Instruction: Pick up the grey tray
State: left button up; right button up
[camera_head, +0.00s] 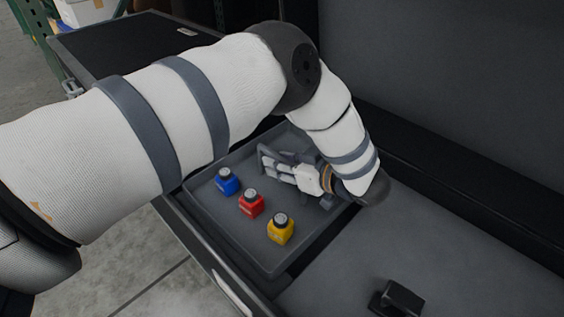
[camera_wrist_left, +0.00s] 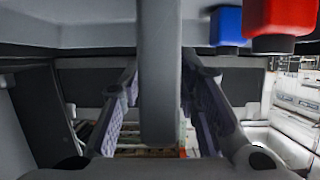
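The grey tray (camera_head: 205,207) is shallow and sits at the left end of a larger dark container. It holds a blue bottle (camera_head: 227,182), a red bottle (camera_head: 251,204) and a yellow bottle (camera_head: 280,229), all upright in a row. My left gripper (camera_head: 270,165) is low over the tray's far part, behind the bottles. In the left wrist view its two fingers (camera_wrist_left: 162,105) stand apart on either side of a grey upright bar, with gaps on both sides. I cannot tell for certain which part of the tray this bar is. My right gripper is not in view.
A dark lid or flat panel (camera_head: 125,45) lies at the back left. A small black block (camera_head: 397,299) is on the grey surface at the front right. A high dark wall (camera_head: 450,90) stands behind. The grey surface right of the tray is mostly clear.

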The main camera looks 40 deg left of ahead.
pick_arm(q)
grip_shut()
jog(key=shift+r, duration=0.15)
